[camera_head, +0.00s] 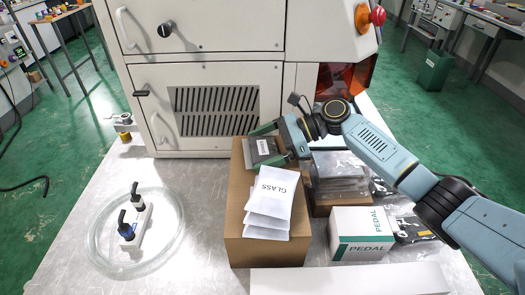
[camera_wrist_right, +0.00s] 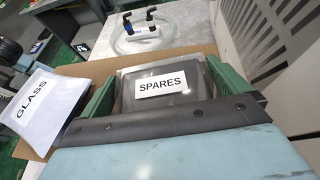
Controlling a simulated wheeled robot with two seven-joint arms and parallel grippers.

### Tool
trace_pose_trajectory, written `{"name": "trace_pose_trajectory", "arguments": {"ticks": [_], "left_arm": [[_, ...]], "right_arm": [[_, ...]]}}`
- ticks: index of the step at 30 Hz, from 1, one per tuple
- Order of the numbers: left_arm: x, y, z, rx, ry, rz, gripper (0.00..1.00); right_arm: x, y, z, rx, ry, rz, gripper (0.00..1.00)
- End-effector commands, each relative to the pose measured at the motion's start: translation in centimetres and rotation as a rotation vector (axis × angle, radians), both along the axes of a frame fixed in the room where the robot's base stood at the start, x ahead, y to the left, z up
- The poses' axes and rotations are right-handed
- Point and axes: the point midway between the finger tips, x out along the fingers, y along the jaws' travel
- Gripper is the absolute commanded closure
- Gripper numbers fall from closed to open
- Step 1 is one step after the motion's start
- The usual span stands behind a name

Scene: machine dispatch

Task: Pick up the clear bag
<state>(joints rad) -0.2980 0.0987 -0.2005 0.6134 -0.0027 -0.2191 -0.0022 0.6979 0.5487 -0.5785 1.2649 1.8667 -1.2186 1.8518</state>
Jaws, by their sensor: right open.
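A grey see-through bag (camera_head: 262,147) with a white label lies on the far end of a brown cardboard box (camera_head: 236,190). In the right wrist view the bag (camera_wrist_right: 165,102) shows a label reading SPARES. My right gripper (camera_head: 266,146) is open, with one green finger on each side of this bag. Whether the fingers touch it I cannot tell. Several white packets marked GLASS (camera_head: 270,205) lie on the near part of the box; one packet (camera_wrist_right: 40,105) shows in the right wrist view. My left gripper is not in view.
A stack of clear-wrapped packs (camera_head: 340,172) is right of the box, under my right arm. A white PEDAL box (camera_head: 360,225) stands nearer. A large machine (camera_head: 215,60) is behind. Coiled tubing (camera_head: 95,245) with black-handled valves lies left on the metal table (camera_head: 205,180).

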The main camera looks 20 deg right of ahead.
Motion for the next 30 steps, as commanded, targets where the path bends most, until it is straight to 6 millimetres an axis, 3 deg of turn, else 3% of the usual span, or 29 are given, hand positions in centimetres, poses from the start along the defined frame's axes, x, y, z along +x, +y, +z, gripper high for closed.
{"name": "trace_pose_trajectory", "arguments": {"ticks": [4, 11, 19, 23, 30], "left_arm": [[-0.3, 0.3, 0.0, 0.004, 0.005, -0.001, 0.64], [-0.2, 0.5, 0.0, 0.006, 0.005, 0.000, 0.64], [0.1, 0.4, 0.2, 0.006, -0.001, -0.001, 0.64], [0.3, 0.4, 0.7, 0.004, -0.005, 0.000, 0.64], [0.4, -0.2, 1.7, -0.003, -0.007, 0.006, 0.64]], "right_arm": [[0.0, -0.1, 0.0, -0.001, 0.000, -0.001, 0.00], [0.0, -0.1, 0.0, -0.001, 0.000, -0.001, 0.29], [0.0, -0.1, 0.4, 0.000, -0.001, -0.001, 0.29], [0.0, -0.1, 2.3, -0.002, -0.004, 0.001, 0.29], [0.0, -0.1, 7.2, -0.001, -0.005, 0.000, 0.29]]}}
